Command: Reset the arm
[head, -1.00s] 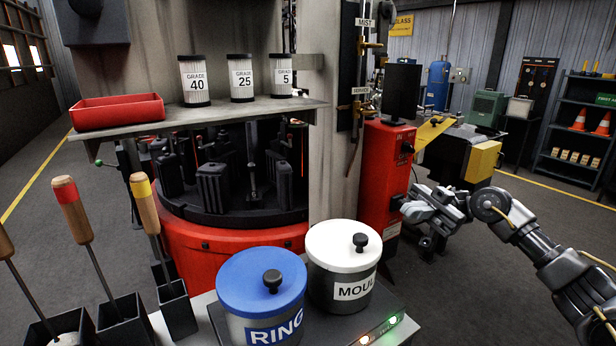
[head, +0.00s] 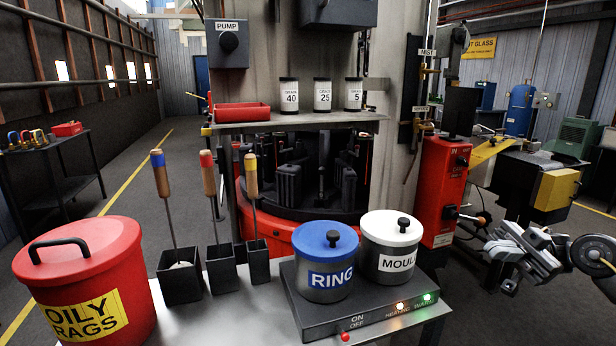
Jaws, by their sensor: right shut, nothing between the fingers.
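My right gripper (head: 497,252) is at the right of the head view, its grey arm coming in from the right edge. Its fingers are shut with nothing between them. It hangs in the air to the right of the red control box (head: 443,190). A lever with a dark knob (head: 480,219) sticks out of that box towards the gripper, with a visible gap between them. My left gripper is not in the view.
A bench holds the RING pot (head: 330,279), the MOULD pot (head: 389,264), several swabs in black holders and an OILY RAGS bin (head: 90,254). The rotary machine (head: 270,227) stands behind. A yellow-ended machine (head: 556,190) stands behind the gripper.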

